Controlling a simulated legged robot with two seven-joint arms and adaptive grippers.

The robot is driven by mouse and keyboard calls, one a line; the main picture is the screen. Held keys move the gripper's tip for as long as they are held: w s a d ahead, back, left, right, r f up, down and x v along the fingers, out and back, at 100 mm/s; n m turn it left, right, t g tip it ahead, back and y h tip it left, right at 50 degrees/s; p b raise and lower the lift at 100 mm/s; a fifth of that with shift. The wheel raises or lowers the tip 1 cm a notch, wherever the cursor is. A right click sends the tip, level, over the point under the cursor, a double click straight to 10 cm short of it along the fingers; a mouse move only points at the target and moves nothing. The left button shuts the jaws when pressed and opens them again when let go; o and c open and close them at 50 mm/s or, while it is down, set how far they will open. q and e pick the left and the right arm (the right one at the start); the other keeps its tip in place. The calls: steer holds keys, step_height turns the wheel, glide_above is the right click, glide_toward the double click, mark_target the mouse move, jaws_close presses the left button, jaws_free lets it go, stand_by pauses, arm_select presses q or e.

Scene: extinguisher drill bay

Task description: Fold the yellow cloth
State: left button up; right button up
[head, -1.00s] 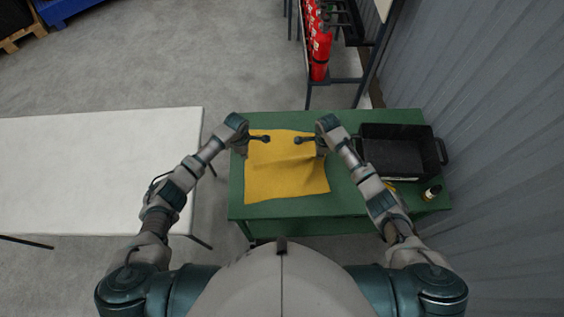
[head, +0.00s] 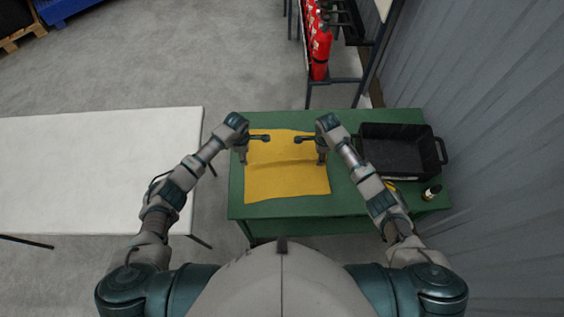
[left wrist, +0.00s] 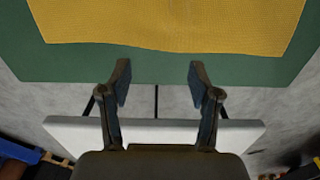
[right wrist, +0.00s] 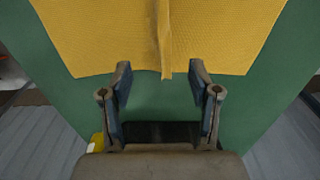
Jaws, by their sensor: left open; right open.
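The yellow cloth (head: 285,182) lies spread on the green table (head: 290,211), with a low ridge running across it from side to side. My left gripper (head: 254,149) is open and empty at its left edge; the left wrist view shows the cloth edge (left wrist: 170,25) just beyond the fingertips (left wrist: 160,76). My right gripper (head: 311,149) is open at the right edge. In the right wrist view, the cloth (right wrist: 110,35) has a narrow standing ridge whose end lies between the open fingertips (right wrist: 160,76), not visibly touched by either.
A white table (head: 90,165) is at the left. Red extinguishers (head: 320,45) stand on a rack behind. A grey corrugated wall (head: 490,110) bounds the right.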

steer(key=o, duration=0.7)
arm_select(q)
step_height(320, 180, up, 7)
steer(key=p, duration=0.6)
steer(key=shift+p, duration=0.3)
arm_select(e)
step_height(320, 180, up, 6)
steer(key=shift+f, duration=0.25)
arm_select(q)
steer(key=shift+w, duration=0.1)
